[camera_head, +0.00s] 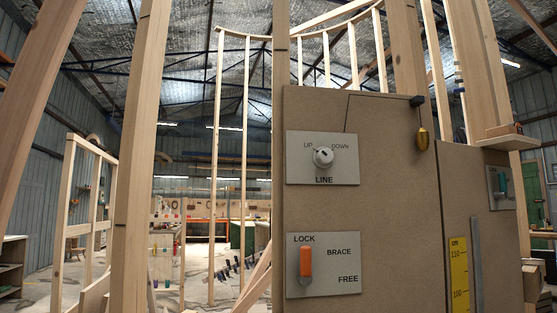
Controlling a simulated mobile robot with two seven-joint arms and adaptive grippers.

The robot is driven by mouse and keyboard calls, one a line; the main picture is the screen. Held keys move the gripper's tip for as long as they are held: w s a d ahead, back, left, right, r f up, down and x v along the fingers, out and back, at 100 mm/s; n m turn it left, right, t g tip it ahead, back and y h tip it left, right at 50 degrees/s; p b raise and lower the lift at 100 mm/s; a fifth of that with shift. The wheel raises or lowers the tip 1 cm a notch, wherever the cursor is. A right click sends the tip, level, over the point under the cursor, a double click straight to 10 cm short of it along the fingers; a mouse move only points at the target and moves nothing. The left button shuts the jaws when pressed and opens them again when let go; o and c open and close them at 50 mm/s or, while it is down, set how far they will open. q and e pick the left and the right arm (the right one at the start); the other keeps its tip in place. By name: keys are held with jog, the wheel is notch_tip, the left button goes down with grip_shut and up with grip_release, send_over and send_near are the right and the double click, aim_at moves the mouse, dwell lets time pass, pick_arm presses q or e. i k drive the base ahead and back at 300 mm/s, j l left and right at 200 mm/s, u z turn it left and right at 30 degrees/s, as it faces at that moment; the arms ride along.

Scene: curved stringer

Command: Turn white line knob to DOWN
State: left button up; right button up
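The white line knob (323,156) is a round white dial on a grey LINE plate (338,176), near the top of a brown panel. The plate has UP at the upper left of the knob and DOWN at the upper right. A small dark mark on the knob appears to point to the upper left, toward UP. Neither of my grippers is in the head view, and nothing touches the knob.
Below is a second plate (337,288) marked LOCK, BRACE and FREE, with an orange lever (305,262) by LOCK. A brass plumb bob (422,139) hangs at the panel's upper right. A yellow scale (459,275) stands lower right. Timber posts (138,150) rise at left.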

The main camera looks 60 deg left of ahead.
aim_at(323, 158)
jog(key=k+l+u, duration=0.1)
jog(key=u, duration=1.45)
jog(key=i+l+u, duration=0.15)
jog(key=l+u, duration=0.2)
jog(key=l, duration=0.5)
jog(key=l+u, duration=0.3)
jog(key=l, duration=0.55)
jog(key=i, duration=0.05)
